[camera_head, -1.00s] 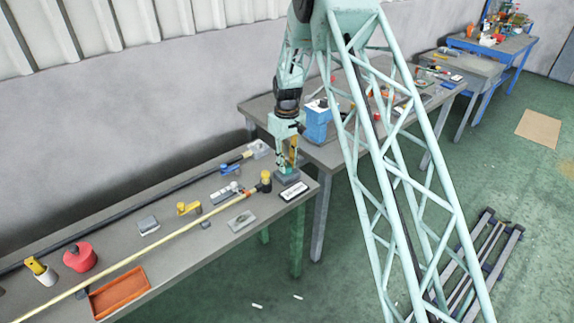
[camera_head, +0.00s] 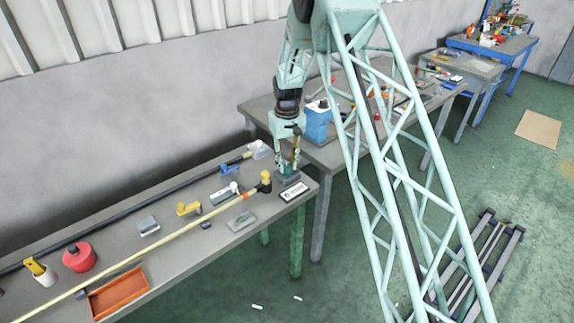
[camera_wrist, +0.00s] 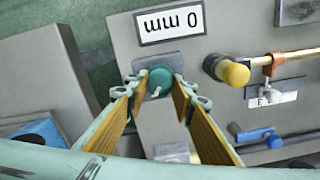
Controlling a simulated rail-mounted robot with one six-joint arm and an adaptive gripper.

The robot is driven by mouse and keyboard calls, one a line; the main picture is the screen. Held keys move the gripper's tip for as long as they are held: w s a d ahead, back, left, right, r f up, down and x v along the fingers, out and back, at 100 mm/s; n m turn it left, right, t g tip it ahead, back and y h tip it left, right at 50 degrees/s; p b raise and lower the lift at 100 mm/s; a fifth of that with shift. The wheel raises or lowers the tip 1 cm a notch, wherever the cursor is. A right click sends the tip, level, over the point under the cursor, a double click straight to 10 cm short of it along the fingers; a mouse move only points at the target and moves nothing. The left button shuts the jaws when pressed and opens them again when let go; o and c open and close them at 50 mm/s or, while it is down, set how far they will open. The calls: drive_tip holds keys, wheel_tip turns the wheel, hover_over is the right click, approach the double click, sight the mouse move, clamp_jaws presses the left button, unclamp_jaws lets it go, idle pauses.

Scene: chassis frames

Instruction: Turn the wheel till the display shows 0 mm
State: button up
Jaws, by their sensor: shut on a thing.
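The wheel is a round teal knob (camera_wrist: 160,82) with a small pale handle, on a grey block (camera_wrist: 165,127). The block also shows in the head view (camera_head: 288,180). The white display (camera_wrist: 170,26) beside it reads "0 mm", upside down in the wrist view. In the head view the display (camera_head: 293,192) is too small to read. My gripper (camera_wrist: 161,86) is shut on the wheel, its tan-padded fingers on either side of it. In the head view my gripper (camera_head: 288,168) points down at the block and hides most of the wheel.
A long yellow rod with a yellow-and-black end (camera_head: 265,182) lies close to the block's left. A grey plate (camera_head: 241,221), a blue clamp (camera_head: 230,168) and a red pot (camera_head: 79,257) sit on the same bench. A blue container (camera_head: 317,122) stands on the table behind.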

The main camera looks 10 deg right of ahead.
sight(287, 166)
drive_tip(key=o, duration=0.9)
drive_tip(key=shift+r, duration=0.1)
drive_tip(key=shift+r, duration=5.9)
